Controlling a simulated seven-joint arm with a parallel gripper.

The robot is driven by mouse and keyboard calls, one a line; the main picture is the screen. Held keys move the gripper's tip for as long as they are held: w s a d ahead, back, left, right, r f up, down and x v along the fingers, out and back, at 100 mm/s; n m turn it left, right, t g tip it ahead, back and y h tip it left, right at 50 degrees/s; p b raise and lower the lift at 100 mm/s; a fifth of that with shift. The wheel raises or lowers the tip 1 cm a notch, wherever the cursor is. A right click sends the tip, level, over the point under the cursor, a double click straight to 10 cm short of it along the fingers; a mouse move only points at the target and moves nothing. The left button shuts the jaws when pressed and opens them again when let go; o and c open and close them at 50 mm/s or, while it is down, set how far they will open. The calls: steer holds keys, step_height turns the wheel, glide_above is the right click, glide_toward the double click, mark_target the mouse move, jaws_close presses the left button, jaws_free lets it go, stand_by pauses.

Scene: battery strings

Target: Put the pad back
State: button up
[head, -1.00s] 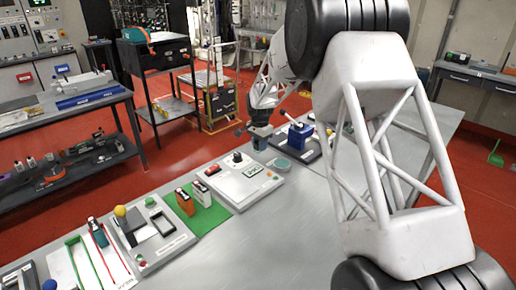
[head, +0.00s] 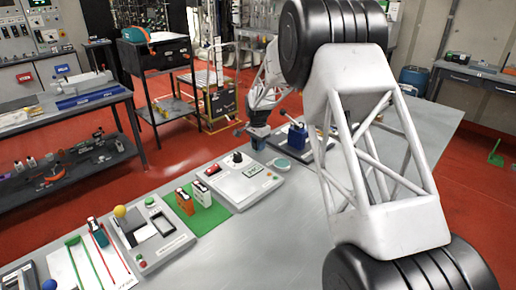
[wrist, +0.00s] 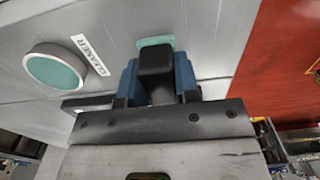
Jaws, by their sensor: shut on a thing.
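My gripper (wrist: 158,82) has blue fingers and is shut on a black block with a teal face, which I take to be the pad (wrist: 156,60). The teal part shows at the block's far edge in the wrist view. A round teal disc in a pale rim (wrist: 56,70) lies to the left, beside a label reading CLEANER. The held pad is apart from the disc. In the head view my gripper (head: 258,138) is over the far part of the bench, just behind the disc (head: 282,163). The pad's underside and its gap to the bench are hidden.
A grey panel with a black knob (head: 240,178) stands left of the disc. A blue box (head: 298,135) is to the right, partly behind my arm. Two small orange-and-white units stand on a green mat (head: 214,216). The bench front is clear.

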steer(key=shift+f, duration=0.85)
steer(key=shift+f, duration=0.1)
steer(key=o, duration=0.9)
step_height(320, 180, up, 12)
steer(key=shift+r, duration=0.1)
stand_by(0.7)
